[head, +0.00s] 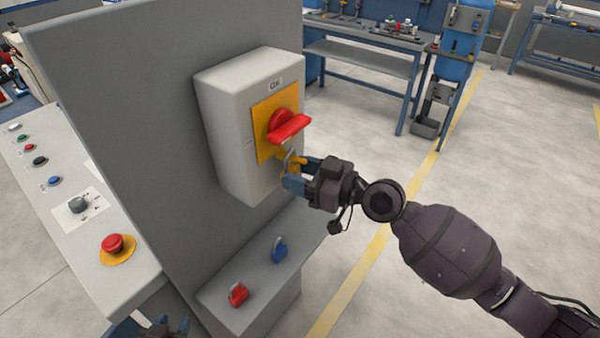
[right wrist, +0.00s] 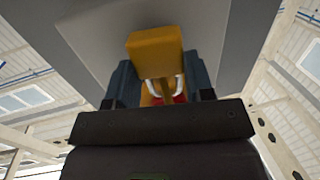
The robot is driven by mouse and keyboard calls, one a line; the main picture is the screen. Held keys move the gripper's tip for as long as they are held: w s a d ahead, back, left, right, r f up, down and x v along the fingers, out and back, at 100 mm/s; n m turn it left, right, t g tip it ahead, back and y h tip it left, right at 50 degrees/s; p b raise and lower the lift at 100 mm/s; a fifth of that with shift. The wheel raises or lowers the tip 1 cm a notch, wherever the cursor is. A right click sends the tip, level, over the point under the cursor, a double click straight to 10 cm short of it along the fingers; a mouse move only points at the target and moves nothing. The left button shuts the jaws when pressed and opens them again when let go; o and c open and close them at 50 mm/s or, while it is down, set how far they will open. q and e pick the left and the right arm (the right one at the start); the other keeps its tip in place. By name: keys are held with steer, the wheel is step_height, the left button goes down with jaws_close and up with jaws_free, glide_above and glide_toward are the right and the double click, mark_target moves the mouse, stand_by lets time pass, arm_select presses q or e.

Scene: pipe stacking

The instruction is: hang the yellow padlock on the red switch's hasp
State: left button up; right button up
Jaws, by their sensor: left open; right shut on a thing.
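The red switch (head: 288,126) is a rotary handle on a yellow plate (head: 264,143) on a light grey box. The hasp is too small to make out clearly below the handle. My right gripper (head: 293,180) is shut on the yellow padlock (head: 295,165), just below the red handle. In the right wrist view the padlock's yellow body (right wrist: 155,50) is between the fingers, with its pale shackle and some red behind it. I cannot tell whether the shackle is through the hasp. My left gripper (head: 162,328) is open at the bottom edge, partly cut off.
A red padlock (head: 237,294) and a blue padlock (head: 279,250) lie on the grey ledge (head: 262,290) below the box. A sloped control panel (head: 65,215) with buttons and a red emergency stop (head: 113,244) is at the left.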

steer(key=o, duration=1)
steer(key=shift+s+d+f, duration=0.1)
steer(key=shift+s+d, duration=0.1)
steer(key=shift+d, duration=0.35)
steer(key=shift+b+v, duration=1.8)
steer(key=shift+v, duration=3.05)
